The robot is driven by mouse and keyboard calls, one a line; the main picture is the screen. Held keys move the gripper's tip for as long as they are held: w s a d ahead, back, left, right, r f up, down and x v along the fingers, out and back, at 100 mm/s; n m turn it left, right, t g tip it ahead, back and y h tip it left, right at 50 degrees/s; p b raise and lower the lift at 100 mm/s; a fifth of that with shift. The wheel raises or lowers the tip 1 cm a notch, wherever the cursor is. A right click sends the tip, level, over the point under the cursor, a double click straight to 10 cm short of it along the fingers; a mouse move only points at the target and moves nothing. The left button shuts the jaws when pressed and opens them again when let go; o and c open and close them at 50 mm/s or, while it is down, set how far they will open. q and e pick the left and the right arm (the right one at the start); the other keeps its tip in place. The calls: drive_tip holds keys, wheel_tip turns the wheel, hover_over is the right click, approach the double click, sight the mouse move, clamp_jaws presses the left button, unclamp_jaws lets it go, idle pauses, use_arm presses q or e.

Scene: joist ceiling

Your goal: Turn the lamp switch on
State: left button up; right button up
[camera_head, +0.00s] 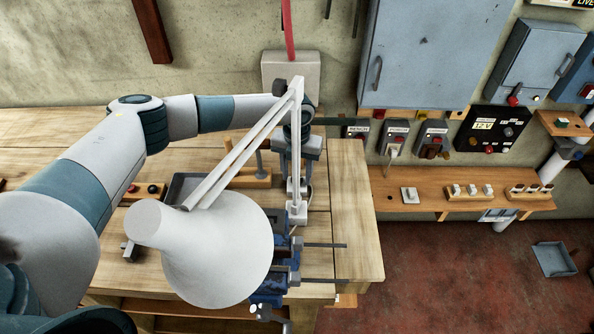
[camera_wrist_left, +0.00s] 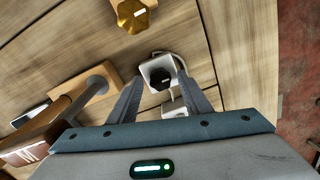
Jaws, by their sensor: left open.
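The white desk lamp has a cone shade (camera_head: 218,250) in the front middle of the head view. Its thin double arm (camera_head: 245,148) rises to an elbow and drops to a small white base (camera_head: 297,212). My left gripper (camera_head: 296,165) is behind the lamp arm and partly hidden by it. In the left wrist view my left gripper (camera_wrist_left: 160,100) is open and empty, its fingers spread. A white block with a dark knob (camera_wrist_left: 158,73) shows between and beyond the fingertips; I cannot tell whether they touch it. My right gripper is out of view.
The wooden workbench (camera_head: 350,215) carries a blue vise (camera_head: 270,284) and a grey tray (camera_head: 183,187). A wall shelf (camera_head: 380,190) with a white switch plate (camera_head: 408,195) stands right, below a grey cabinet (camera_head: 425,60). A brass knob (camera_wrist_left: 131,15) shows in the wrist view.

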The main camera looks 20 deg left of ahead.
use_arm(q)
drive_tip(key=c, duration=1)
drive_tip(key=shift+f+m+b, duration=0.15)
drive_tip(key=shift+m+b, duration=0.15)
drive_tip(key=shift+b, duration=0.35)
drive_tip(key=shift+c, duration=0.2)
drive_tip(key=m+b, duration=1)
drive_tip(key=b, duration=0.6)
drive_tip(key=shift+m+b, duration=0.3)
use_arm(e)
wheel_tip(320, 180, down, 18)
use_arm(q)
drive_tip(key=m+b, duration=0.2)
drive_tip(key=b, duration=0.1)
drive_tip(key=shift+m, duration=0.4)
drive_tip(key=shift+r, duration=0.25)
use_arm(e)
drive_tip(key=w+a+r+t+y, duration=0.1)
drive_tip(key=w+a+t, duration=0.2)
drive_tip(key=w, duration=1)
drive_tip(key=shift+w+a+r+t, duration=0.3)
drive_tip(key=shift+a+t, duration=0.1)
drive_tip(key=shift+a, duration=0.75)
use_arm(q)
drive_tip(key=o, duration=1)
drive_tip(key=shift+o, duration=0.2)
drive_tip(key=shift+f, duration=0.1)
